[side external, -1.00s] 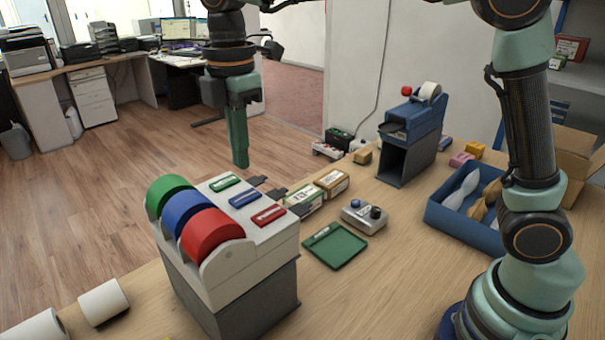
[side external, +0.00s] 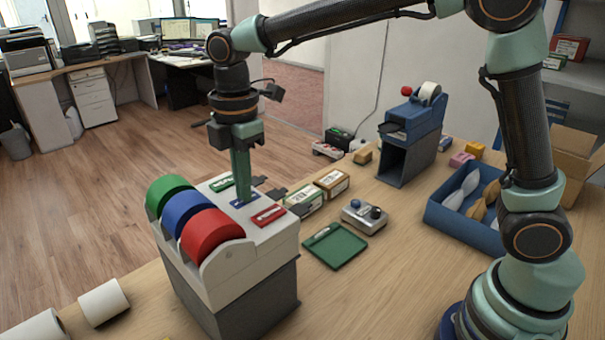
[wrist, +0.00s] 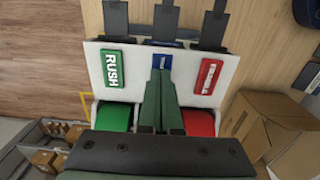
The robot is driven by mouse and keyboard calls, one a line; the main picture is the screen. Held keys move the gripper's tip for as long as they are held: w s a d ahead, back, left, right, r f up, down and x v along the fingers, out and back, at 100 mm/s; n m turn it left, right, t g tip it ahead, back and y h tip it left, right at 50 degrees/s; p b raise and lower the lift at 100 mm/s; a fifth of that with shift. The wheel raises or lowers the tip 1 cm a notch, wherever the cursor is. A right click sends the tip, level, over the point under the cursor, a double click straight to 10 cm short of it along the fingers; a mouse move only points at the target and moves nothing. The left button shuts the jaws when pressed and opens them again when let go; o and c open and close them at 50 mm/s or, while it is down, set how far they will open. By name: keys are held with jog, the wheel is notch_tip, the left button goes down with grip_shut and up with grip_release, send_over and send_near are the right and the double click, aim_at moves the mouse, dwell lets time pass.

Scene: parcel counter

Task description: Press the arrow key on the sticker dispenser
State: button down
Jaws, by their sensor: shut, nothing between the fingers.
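The sticker dispenser (side external: 225,275) is a white and grey unit at the front left of the counter. It carries a green roll, a blue roll and a red roll. Its top has a green key (wrist: 112,68) reading RUSH, a red key (wrist: 209,76) whose lettering I cannot fully read, and a blue key (wrist: 161,56) between them. The blue key's marking is mostly hidden by my fingers, so I cannot read an arrow on it. My gripper (side external: 242,199) is shut and empty, pointing down at the blue key. I cannot tell whether the tips touch it.
Dark outlet tabs (side external: 270,193) stick out from the dispenser's far side. A green tray (side external: 335,246), a small grey box with knobs (side external: 364,216) and cartons (side external: 332,183) stand to its right. A blue bin (side external: 445,222) and a blue tape machine (side external: 411,140) are farther right.

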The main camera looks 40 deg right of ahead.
jog(key=shift+s+f, duration=0.15)
jog(key=shift+f, duration=0.5)
notch_tip(320, 180, up, 15)
jog(key=shift+r, duration=0.15)
jog(key=shift+d, duration=0.1)
jog(key=s+d+f+m+t, duration=0.2)
jog(key=s+d+f+m, duration=0.3)
jog(key=d+m, duration=0.3)
jog(key=s+d+f+m+t, duration=0.3)
jog(key=s+d+f+m, duration=0.3)
jog(key=d+m, duration=0.3)
jog(key=shift+s+m, duration=0.4)
jog(key=shift+m, duration=0.1)
